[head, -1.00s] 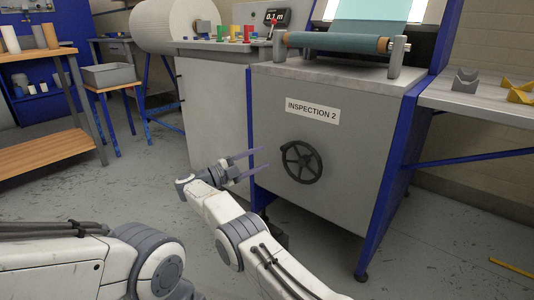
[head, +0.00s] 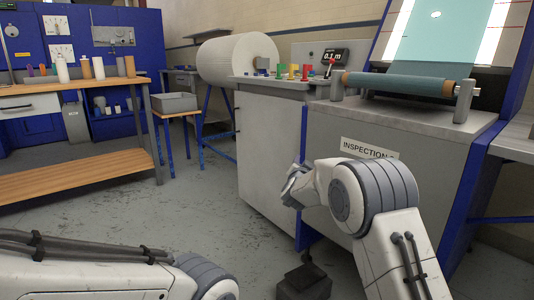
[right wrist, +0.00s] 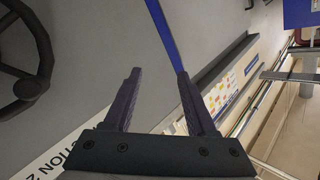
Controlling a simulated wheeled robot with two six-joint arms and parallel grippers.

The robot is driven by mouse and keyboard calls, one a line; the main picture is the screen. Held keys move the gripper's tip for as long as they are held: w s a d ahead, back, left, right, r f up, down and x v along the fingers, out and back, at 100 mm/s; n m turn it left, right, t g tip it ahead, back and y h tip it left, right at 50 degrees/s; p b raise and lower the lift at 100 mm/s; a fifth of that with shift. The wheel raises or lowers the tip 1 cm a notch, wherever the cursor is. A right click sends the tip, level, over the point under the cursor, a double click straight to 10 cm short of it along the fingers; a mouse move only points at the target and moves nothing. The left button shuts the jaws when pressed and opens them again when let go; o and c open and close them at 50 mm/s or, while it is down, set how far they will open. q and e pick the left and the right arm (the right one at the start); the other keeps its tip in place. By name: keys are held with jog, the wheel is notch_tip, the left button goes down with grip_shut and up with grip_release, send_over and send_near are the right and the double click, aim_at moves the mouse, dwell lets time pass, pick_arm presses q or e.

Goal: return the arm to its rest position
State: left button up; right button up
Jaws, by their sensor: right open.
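My right arm (head: 372,195) is bent in front of the inspection machine in the head view. Its wrist end points toward the machine's front, and the fingers cannot be made out there. In the right wrist view my right gripper (right wrist: 158,76) has its two dark fingers apart with nothing between them. The black handwheel (right wrist: 28,85) is at the left of that view, apart from the fingers; in the head view my arm hides it. My left arm (head: 90,272) lies across the lower left of the head view, and its gripper is out of view.
The inspection machine (head: 412,133) with its blue roller stands close in front at the right. A grey cabinet (head: 268,150) with coloured buttons is beside it. The floor (head: 195,215) between is clear.

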jog(key=s+d+f+n+g+y, duration=0.1)
jog(key=s+d+f+n+g, duration=0.3)
jog(key=s, duration=1)
jog(key=s+f+n+g+y, duration=0.2)
jog(key=s+f+g, duration=0.45)
jog(key=s, duration=0.85)
jog(key=s+d+f+n+g+y, duration=0.1)
jog(key=s+d+f+n+g, duration=0.2)
jog(key=s+f, duration=0.75)
jog(key=s+a+r+n+g+p, duration=0.25)
jog(key=s+a+r+p, duration=0.45)
jog(key=r, duration=0.4)
jog(key=s+a+r+n+g+p, duration=0.1)
jog(key=s+a+r+n+p, duration=0.35)
jog(key=s+a+r, duration=0.45)
notch_tip(320, 180, up, 39)
jog(key=s+d+p, duration=0.1)
jog(key=p, duration=3.7)
jog(key=shift+d+y, duration=0.15)
jog(key=shift+y, duration=0.25)
jog(key=shift+c, duration=0.4)
